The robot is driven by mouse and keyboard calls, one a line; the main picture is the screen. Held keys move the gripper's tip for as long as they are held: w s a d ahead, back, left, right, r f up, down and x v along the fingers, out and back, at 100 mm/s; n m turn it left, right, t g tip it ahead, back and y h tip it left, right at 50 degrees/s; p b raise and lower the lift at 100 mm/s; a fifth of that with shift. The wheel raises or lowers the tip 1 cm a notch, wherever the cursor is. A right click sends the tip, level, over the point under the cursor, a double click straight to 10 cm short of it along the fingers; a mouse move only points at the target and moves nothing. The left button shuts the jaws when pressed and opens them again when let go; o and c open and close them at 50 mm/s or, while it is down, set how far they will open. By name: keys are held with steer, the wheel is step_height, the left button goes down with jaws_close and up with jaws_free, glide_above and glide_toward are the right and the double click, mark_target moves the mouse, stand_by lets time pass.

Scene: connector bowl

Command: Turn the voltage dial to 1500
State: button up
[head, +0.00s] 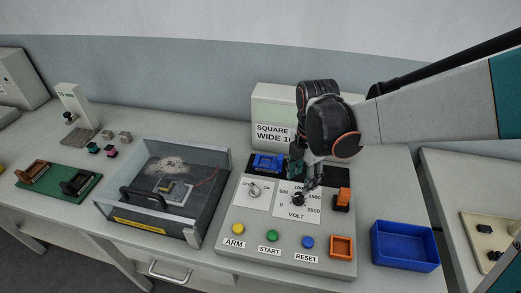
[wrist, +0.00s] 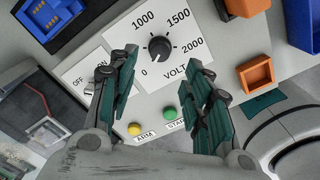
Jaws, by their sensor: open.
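The voltage dial is a black round knob (wrist: 160,48) on a white plate marked VOLT, with 0, 1000, 1500 and 2000 readable around it in the wrist view. In the head view the dial (head: 298,199) sits on the grey control panel (head: 228,222), partly behind my fingers. My gripper (wrist: 166,75) is open and empty. Its two green-padded fingers lie left and right of the dial in the wrist view, apart from it. In the head view my gripper (head: 303,172) hovers above the panel, close over the dial's far side.
An OFF-marked switch (head: 254,190) is left of the dial. Yellow ARM (head: 238,229), green START (head: 271,236) and blue RESET (head: 307,242) buttons line the front. Orange parts (head: 342,247) are at the right, a blue connector (head: 268,162) behind. A blue bin (head: 404,247) stands right of the panel.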

mark_target(299, 195)
step_height(299, 195, down, 7)
steer(key=shift+f+b, duration=0.2)
steer(key=shift+b, duration=0.95)
steer(key=c, duration=1.1)
